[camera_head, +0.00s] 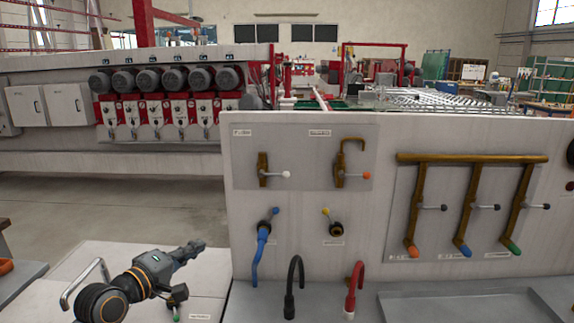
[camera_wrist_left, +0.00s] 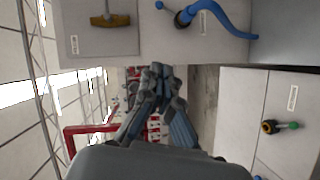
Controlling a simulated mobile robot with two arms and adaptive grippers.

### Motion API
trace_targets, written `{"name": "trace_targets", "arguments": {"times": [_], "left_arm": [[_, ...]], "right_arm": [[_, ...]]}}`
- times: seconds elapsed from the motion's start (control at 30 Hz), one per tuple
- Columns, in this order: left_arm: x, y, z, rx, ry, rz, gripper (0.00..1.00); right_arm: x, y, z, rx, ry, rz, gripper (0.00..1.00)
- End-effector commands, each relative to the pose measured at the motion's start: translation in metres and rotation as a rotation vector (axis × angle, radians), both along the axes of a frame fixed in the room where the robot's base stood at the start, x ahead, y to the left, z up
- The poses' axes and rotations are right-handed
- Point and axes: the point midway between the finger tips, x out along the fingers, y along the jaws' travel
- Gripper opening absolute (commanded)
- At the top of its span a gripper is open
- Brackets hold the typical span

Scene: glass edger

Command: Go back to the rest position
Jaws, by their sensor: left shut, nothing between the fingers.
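My left gripper (camera_head: 190,250) shows at the lower left of the head view, in front of a low white cabinet. Its fingers are together and hold nothing. In the left wrist view the closed fingers (camera_wrist_left: 158,78) point towards the white machine panel. My right gripper is not in either view.
The white panel (camera_head: 300,210) carries valves, a blue hose (camera_head: 262,250), a black hose (camera_head: 294,285), a red hose (camera_head: 355,290) and brown pipes (camera_head: 470,159). The low white cabinet (camera_head: 208,285) has a metal handle (camera_head: 84,282). A row of grey motors (camera_head: 147,79) stands behind, beyond open floor (camera_head: 130,210).

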Motion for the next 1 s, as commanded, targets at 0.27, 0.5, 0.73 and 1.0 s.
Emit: {"name": "trace_targets", "arguments": {"times": [0.27,0.5,0.73,1.0], "left_arm": [[-0.023,-0.013,-0.042,0.135,0.044,-0.026,0.00],[-0.060,-0.026,-0.097,0.325,0.106,-0.073,0.00],[-0.134,-0.037,-0.174,0.620,0.212,-0.174,0.00],[-0.261,-0.029,-0.247,1.019,0.393,-0.377,0.00]], "right_arm": [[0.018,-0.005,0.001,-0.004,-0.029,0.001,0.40],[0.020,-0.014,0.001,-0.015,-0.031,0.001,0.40],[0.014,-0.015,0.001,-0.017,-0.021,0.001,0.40],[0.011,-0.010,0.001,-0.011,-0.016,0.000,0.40]]}}
